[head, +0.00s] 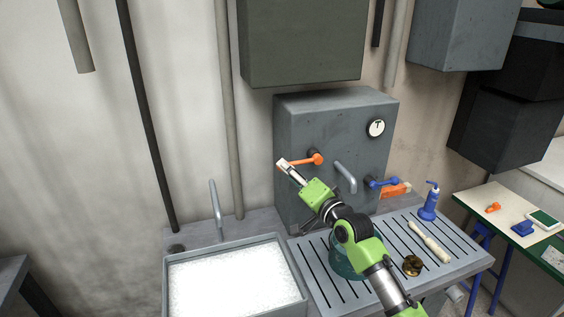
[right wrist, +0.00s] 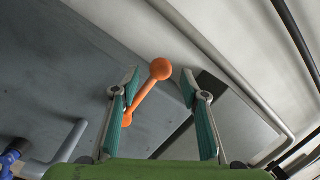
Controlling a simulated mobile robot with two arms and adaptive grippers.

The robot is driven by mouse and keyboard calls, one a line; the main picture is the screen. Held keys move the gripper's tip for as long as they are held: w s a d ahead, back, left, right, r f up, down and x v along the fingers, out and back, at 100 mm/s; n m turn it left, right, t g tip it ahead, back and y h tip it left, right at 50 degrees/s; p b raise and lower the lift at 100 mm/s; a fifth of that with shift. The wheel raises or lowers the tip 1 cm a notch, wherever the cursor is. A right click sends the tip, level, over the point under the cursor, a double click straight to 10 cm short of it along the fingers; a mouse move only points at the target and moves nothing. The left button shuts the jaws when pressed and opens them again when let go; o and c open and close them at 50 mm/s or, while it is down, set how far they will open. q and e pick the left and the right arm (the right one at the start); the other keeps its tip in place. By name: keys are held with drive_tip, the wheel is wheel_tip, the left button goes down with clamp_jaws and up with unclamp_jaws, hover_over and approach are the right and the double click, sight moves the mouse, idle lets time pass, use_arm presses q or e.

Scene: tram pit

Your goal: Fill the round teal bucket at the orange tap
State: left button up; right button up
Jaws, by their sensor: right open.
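The orange tap lever (head: 305,160) sticks out to the left on the front of a grey wall box (head: 330,125). My right gripper (head: 284,164) is at the lever's left end. In the right wrist view my right gripper (right wrist: 158,82) is open, and the round knob of the orange lever (right wrist: 160,70) shows between its fingertips, with no clear contact. The round teal bucket (head: 340,265) stands on the slatted drainboard below the grey spout (head: 346,177). My right arm covers much of it, and its inside is hidden. My left gripper is not in view.
A blue tap lever (head: 382,182) is right of the spout, near an orange-red block (head: 396,190). A sink (head: 285,250) with white foam is left.

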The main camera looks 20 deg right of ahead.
drive_tip(key=shift+p+x, duration=0.5)
drive_tip(key=shift+x, duration=1.9)
clamp_jaws()
